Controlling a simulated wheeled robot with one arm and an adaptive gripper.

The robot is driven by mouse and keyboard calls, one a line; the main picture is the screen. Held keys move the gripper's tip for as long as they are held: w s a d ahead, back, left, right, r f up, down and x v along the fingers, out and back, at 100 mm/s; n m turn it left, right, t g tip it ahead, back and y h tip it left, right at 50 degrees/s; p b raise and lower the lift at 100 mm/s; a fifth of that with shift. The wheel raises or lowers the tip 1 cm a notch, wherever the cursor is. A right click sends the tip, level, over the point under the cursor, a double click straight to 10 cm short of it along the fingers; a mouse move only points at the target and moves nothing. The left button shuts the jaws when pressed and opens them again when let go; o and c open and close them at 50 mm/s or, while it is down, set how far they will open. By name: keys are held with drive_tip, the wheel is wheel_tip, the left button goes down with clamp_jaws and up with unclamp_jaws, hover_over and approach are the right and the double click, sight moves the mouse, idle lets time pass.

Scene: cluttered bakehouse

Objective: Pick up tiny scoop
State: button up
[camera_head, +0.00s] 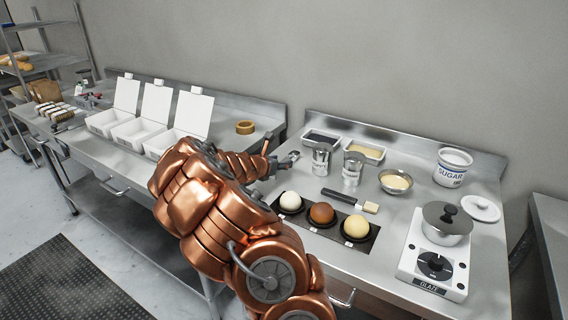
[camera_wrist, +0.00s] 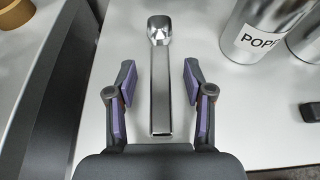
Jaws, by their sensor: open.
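The tiny scoop (camera_wrist: 160,85) is a shiny metal scoop with a small round bowl and a flat straight handle. In the wrist view it lies on the steel table with its bowl pointing away from me. My gripper (camera_wrist: 161,80) is open, with one purple-padded finger on each side of the handle and a gap on both sides. In the head view the scoop's bowl (camera_head: 294,155) shows just past my gripper (camera_head: 283,163), and my copper arm hides part of that table.
A metal shaker (camera_head: 322,160) labelled POPPY or similar stands right of the scoop, with another shaker (camera_head: 352,168) beside it. A brush (camera_head: 350,200), a bowl (camera_head: 396,182) and a dark tray (camera_head: 325,231) of round buns lie further right. A tape roll (camera_head: 245,127) is at left.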

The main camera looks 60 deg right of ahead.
drive_tip(key=shift+x, duration=1.4)
clamp_jaws()
